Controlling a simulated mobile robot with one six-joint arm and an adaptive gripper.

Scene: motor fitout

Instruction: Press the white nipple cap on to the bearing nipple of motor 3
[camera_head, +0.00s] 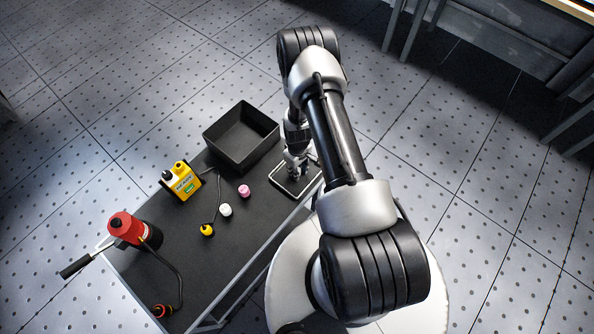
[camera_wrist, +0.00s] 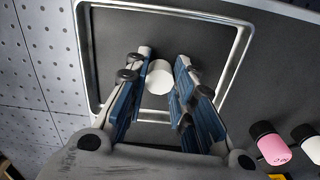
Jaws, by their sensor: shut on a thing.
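My gripper (camera_head: 296,170) is low over a metal-rimmed tray (camera_head: 316,187) at the right end of the dark table. In the wrist view, the two blue-padded fingers (camera_wrist: 164,60) are closed around a small white cap (camera_wrist: 159,78). The cap shows as a round white top between the fingertips, over the dark floor of the tray (camera_wrist: 238,50). I cannot tell whether the cap still touches the tray. The cap is too small or hidden to make out in the head view. No motor or bearing nipple can be made out in either view.
A deep black bin (camera_head: 240,137) stands behind the tray. A pink pot (camera_head: 244,190) and a white pot (camera_head: 225,210) stand left of it. Farther left are a yellow device (camera_head: 184,182) with a cable and a red tool (camera_head: 128,227). The table's front middle is clear.

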